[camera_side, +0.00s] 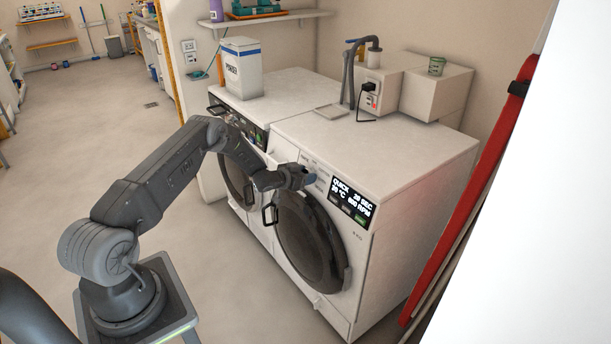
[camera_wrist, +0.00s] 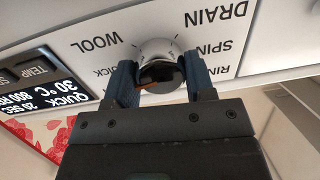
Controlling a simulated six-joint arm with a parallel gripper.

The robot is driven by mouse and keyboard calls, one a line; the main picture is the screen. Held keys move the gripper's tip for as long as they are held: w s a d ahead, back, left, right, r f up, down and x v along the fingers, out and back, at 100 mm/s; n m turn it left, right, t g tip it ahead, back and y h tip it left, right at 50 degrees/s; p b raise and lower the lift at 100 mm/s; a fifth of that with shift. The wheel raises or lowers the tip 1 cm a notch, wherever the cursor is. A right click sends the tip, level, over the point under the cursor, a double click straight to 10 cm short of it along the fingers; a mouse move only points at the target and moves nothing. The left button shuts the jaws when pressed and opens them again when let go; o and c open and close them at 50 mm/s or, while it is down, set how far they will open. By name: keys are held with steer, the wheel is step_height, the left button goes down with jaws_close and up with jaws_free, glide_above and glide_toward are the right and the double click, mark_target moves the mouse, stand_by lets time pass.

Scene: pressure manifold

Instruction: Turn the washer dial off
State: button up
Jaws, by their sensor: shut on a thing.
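The washer (camera_side: 390,165) is the white front-loading machine on the right in the side view, with a dark round door. Its dial (camera_wrist: 160,62) shows in the wrist view as a silver and black knob with an orange pointer mark. The printed labels around it, including WOOL, DRAIN and SPIN, appear upside down. My gripper (camera_wrist: 162,78) has one finger on each side of the dial and is shut on it. In the side view my gripper (camera_side: 303,178) is at the washer's front panel and hides the dial there.
The washer's display (camera_side: 351,203) reads QUICK, 30 °C and 800 RPM, just right of my gripper in the side view. A second white machine (camera_side: 270,95) stands to the left, with a powder box (camera_side: 241,70) on top. The floor before the washers is clear.

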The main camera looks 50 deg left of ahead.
steer(key=n, duration=0.4)
steer(key=shift+n, duration=0.3)
steer(key=n, duration=0.3)
steer(key=shift+h, duration=0.3)
steer(key=n, duration=0.4)
steer(key=shift+a+n, duration=0.1)
steer(key=shift+n, duration=1.7)
steer(key=shift+h, duration=0.4)
steer(key=o, duration=0.9)
steer(key=shift+s, duration=0.1)
